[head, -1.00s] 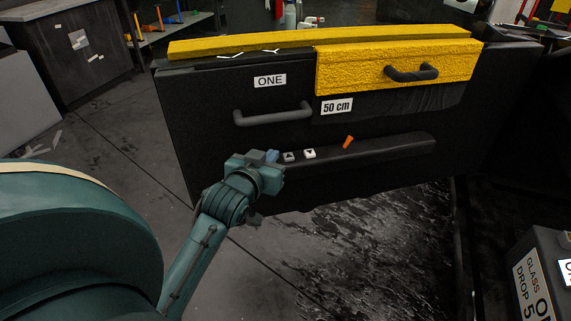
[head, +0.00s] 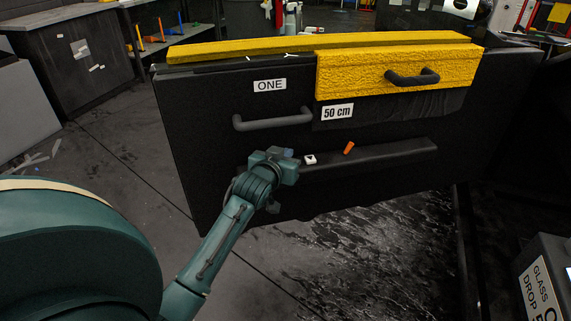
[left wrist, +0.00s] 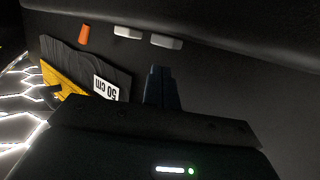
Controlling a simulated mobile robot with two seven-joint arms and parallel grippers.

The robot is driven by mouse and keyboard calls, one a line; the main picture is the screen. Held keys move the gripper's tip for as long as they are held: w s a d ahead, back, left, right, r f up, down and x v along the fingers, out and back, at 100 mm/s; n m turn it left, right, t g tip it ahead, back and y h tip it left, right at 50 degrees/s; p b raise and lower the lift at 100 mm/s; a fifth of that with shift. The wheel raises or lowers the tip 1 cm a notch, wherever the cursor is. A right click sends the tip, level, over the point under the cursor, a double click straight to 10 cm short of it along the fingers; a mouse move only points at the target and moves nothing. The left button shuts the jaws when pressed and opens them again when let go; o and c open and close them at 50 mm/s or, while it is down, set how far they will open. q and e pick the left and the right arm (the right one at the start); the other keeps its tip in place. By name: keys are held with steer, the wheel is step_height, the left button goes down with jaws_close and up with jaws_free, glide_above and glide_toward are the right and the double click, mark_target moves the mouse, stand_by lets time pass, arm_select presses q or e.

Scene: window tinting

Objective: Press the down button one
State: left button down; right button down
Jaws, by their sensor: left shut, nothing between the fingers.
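The door panel marked ONE (head: 269,85) has a dark armrest ledge (head: 390,151) along its lower part. A white button with a black down mark (head: 310,159) sits on this ledge, just right of my left gripper (head: 288,153). My left gripper hides the up button in the head view. The left wrist view shows both button blocks, the down button (left wrist: 128,32) and the up button (left wrist: 166,41). There the shut, empty fingers (left wrist: 158,69) point toward the up button's near side; contact cannot be told. My right gripper is out of view.
An orange piece (head: 349,148) stands on the ledge right of the buttons. A grey pull handle (head: 272,119) juts out above. A yellow block with a dark handle (head: 395,67) and a 50 cm label (head: 337,112) are higher up.

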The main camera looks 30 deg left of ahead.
arm_select(q)
steer(key=shift+f, duration=0.85)
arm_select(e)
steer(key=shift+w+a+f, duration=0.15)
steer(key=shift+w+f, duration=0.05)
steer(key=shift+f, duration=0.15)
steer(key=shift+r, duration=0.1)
